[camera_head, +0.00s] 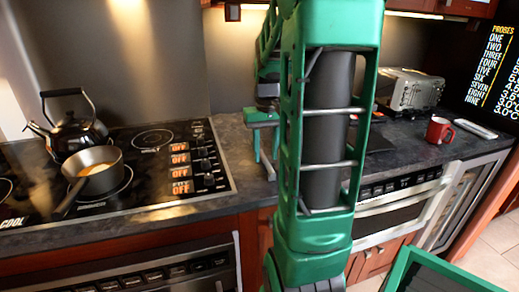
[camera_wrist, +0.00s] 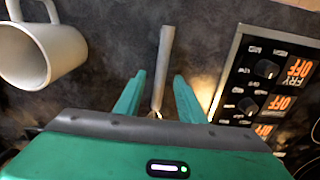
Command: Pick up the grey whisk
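The grey whisk (camera_wrist: 166,52) lies on the dark countertop in the wrist view, its handle pointing away from my gripper. Its near end runs down between my fingers and is partly hidden by the gripper body. My gripper (camera_wrist: 160,76) is open, with one green finger on each side of the whisk and a gap on both sides. I cannot tell how far above the counter the fingertips are.
The head view shows a kettle (camera_head: 72,132) and a pot (camera_head: 93,172) on the stove, plus a toaster (camera_head: 412,90) and red mug (camera_head: 439,131) on the right.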

